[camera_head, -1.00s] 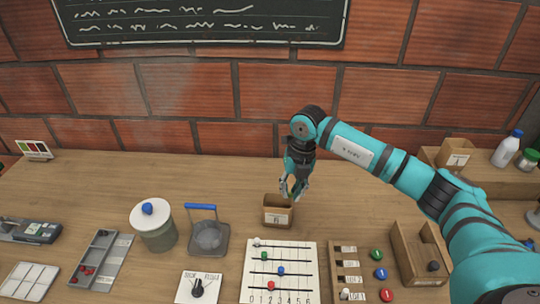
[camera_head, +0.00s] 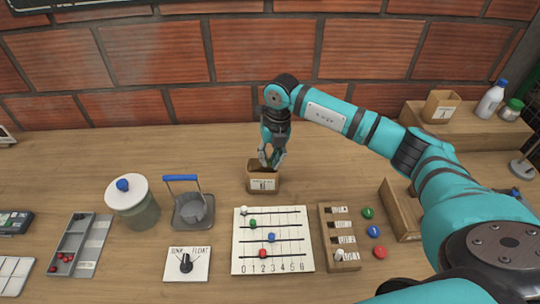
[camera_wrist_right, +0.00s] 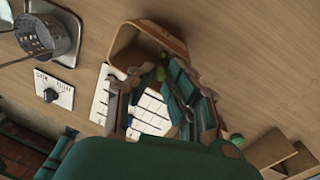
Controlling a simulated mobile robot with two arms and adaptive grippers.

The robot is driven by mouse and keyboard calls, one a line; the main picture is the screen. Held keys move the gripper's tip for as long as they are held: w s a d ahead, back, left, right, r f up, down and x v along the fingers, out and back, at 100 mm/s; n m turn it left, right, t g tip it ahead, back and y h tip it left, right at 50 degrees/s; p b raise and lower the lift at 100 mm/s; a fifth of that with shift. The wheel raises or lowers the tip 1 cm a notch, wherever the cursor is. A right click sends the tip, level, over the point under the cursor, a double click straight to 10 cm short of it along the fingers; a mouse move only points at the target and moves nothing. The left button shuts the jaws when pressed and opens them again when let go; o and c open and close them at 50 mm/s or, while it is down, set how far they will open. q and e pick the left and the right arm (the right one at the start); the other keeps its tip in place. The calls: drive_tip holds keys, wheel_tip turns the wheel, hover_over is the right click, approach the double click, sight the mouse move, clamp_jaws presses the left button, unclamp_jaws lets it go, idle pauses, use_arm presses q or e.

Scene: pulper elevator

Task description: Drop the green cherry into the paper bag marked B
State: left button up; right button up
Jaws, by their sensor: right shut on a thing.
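The small brown paper bag (camera_head: 263,184) stands open on the table below my right gripper (camera_head: 271,163). Its front label is too small to read surely. In the right wrist view the bag (camera_wrist_right: 177,22) shows its open mouth close beside the fingertips. My right gripper (camera_wrist_right: 161,80) is shut on the green cherry (camera_wrist_right: 161,73), a small green round thing at the fingertips, partly hidden by the fingers. In the head view the cherry cannot be made out. The fingertips are at the bag's rim; the exact depth is unclear. My left gripper is not in view.
A bead board (camera_head: 272,250) and a switch panel (camera_head: 187,263) lie in front of the bag. A scoop stand (camera_head: 192,211) and lidded jar (camera_head: 134,206) are left. Another bag (camera_head: 440,107) stands on a shelf at right. Table behind the bag is clear.

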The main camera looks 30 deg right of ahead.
drive_tip(key=o, duration=0.7)
drive_tip(key=shift+r, duration=0.3)
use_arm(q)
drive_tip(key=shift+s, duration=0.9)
use_arm(e)
drive_tip(key=r, duration=0.3)
drive_tip(key=d+r, duration=0.1)
drive_tip(key=r, duration=0.7)
drive_tip(key=shift+s+d+r, duration=0.2)
drive_tip(key=shift+s, duration=0.05)
